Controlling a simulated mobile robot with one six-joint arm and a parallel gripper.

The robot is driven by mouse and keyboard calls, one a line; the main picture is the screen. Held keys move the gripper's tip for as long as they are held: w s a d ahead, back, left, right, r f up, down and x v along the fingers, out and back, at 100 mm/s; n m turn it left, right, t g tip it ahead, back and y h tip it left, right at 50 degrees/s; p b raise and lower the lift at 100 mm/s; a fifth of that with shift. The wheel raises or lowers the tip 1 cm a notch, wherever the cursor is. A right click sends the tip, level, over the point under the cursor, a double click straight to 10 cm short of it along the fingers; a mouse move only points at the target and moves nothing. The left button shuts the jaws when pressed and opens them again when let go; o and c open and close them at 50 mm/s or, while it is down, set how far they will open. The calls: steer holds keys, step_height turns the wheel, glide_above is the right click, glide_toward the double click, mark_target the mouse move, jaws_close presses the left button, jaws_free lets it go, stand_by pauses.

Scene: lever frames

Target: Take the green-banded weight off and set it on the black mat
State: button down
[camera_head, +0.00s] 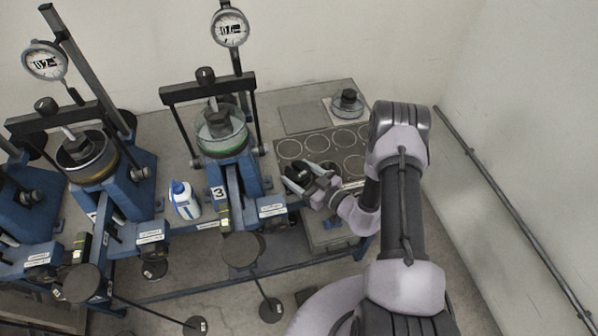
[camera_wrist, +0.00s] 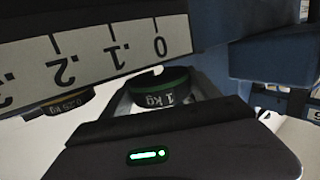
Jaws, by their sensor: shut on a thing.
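My gripper (camera_head: 302,182) is in front of the third lever frame, beside its front right corner and near the left edge of the black mat. In the wrist view its fingers are shut on the sides of a dark weight with a green band (camera_wrist: 162,88), marked 1 kg. In the head view the held weight is mostly hidden by the gripper. The black mat (camera_head: 320,137) lies on the bench with several pale circles marked on it, behind and right of my gripper. The mat's circles that show look empty; my arm covers its right part.
A pale scale strip (camera_wrist: 100,55) passes close above the weight in the wrist view. A smaller yellow-banded weight (camera_wrist: 68,102) is left of it. A blue-and-white bottle (camera_head: 184,200) stands between frames. A glass dish (camera_head: 347,103) stands behind the mat.

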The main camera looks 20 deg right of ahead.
steer(key=shift+f, duration=0.45)
steer(key=shift+f+b, duration=0.45)
steer(key=shift+b, duration=0.1)
stand_by(0.4)
steer(key=shift+c, duration=0.4)
jaws_free()
